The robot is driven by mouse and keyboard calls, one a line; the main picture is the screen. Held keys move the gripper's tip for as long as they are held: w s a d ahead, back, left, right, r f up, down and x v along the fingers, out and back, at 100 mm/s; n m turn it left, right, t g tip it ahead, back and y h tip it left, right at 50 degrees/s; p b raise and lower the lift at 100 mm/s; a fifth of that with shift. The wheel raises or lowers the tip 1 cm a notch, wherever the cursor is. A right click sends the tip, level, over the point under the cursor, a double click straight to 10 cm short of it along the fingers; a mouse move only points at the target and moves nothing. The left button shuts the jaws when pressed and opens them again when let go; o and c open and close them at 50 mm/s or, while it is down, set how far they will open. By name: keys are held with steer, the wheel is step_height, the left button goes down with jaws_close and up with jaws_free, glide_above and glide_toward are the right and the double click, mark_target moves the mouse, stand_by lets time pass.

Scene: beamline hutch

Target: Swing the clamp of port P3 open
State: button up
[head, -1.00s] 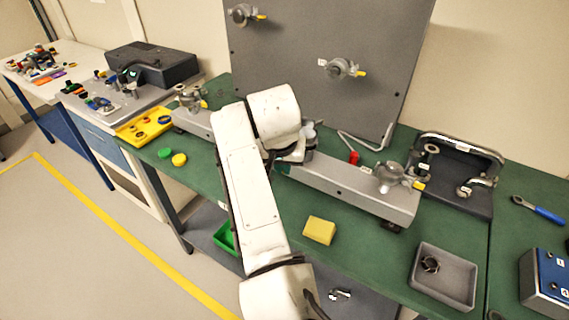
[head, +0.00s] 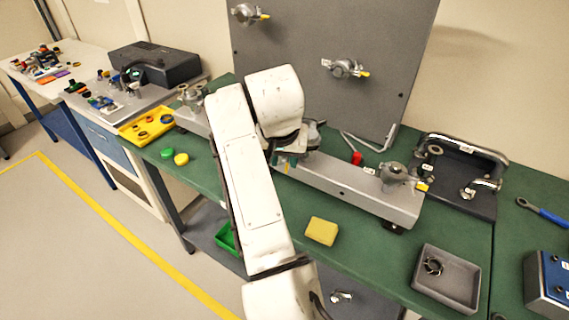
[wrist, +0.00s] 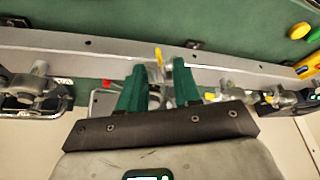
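My gripper (wrist: 160,74) has two green fingers, spread apart in the wrist view. A yellow-tipped clamp lever (wrist: 158,56) shows in the gap between them, on a metal port fitting at the middle of the grey beam (wrist: 95,58). I cannot tell whether the fingers touch it. In the head view my gripper (head: 286,162) is low over the beam (head: 340,190), and my arm mostly hides the middle fitting. Other clamped fittings stand at the beam's right end (head: 394,174) and left end (head: 190,94). No P3 label is readable.
A grey upright panel (head: 300,60) behind the beam carries two more clamped fittings. A red-tipped bent rod (head: 356,158), a yellow block (head: 321,231) and a grey tray (head: 446,278) are on the green bench. A handled dark stand (head: 468,190) is at right.

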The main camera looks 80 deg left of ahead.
steer(key=v, duration=0.7)
steer(key=shift+b, duration=0.4)
steer(key=w+d+f+m, duration=0.3)
steer(key=w+d+f, duration=1)
steer(key=d+f, duration=0.15)
steer(key=w+d+f+m, duration=0.25)
steer(key=d+f, duration=0.25)
steer(key=d, duration=0.5)
steer(key=w+d+f+m, duration=0.1)
steer(key=w+d+f, duration=0.25)
steer(key=d, duration=0.65)
steer(key=s+d+f+m+h, duration=0.1)
steer(key=s+d+f+m, duration=0.2)
steer(key=d, duration=0.7)
steer(key=s+d+f+m+h, duration=0.1)
steer(key=s+d+f, duration=0.25)
steer(key=d, duration=0.65)
steer(key=s+d+f+m+h, duration=0.15)
steer(key=s+d, duration=0.35)
steer(key=d, duration=0.6)
steer(key=s+d+m, duration=0.2)
steer(key=s+d, duration=0.6)
steer(key=shift+s+f+g+h, duration=0.25)
steer(key=shift+g+h, duration=0.05)
steer(key=shift+h, duration=0.15)
